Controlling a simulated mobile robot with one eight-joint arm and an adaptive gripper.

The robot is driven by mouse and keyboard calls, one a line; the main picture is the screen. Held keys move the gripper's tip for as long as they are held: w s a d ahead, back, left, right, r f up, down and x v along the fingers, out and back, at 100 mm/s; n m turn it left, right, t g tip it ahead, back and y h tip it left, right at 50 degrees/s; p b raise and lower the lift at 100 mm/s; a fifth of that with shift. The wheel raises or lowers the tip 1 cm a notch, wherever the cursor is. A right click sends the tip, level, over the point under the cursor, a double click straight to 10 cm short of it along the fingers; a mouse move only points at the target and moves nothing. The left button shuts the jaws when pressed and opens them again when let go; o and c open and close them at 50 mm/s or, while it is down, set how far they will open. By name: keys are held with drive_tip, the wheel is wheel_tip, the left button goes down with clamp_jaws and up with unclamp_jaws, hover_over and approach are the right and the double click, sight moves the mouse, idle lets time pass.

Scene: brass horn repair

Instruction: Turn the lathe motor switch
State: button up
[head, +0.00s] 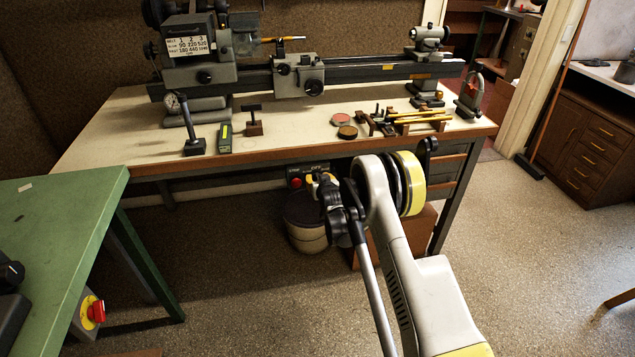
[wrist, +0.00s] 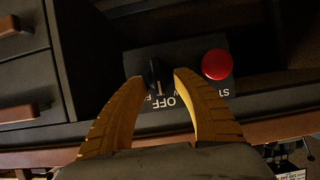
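The motor switch is a black knob (wrist: 157,78) on a dark panel with white OFF lettering, seen in the wrist view. A red stop button (wrist: 217,64) sits to its right there. In the head view the red button (head: 296,183) shows under the front edge of the lathe bench, and my gripper hides the knob. My gripper (wrist: 160,77) has its two yellow fingers brought partly together, one on each side of the knob. The fingertips are very close to it; I cannot tell whether they press on it. My gripper also shows at the panel in the head view (head: 314,181).
The lathe (head: 310,73) stands on the bench (head: 120,125), with small tools along its front. A pale bin (head: 307,238) stands under the panel. Dark drawers (wrist: 25,62) are left of the switch in the wrist view.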

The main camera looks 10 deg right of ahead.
drive_tip(key=shift+w, duration=0.2)
drive_tip(key=shift+c, duration=0.5)
clamp_jaws()
drive_tip(key=shift+a+n, duration=0.1)
drive_tip(key=shift+n, duration=0.2)
drive_tip(key=shift+a+n+h, duration=0.15)
drive_tip(key=shift+n+h, duration=0.45)
drive_tip(key=shift+a+f+n+t+h, duration=0.15)
drive_tip(key=shift+n+h, duration=0.45)
drive_tip(key=shift+n, duration=0.3)
drive_tip(key=shift+a+n+t+h, duration=0.15)
drive_tip(key=shift+n+h, duration=0.45)
drive_tip(key=shift+n, duration=0.3)
drive_tip(key=shift+d, duration=0.1)
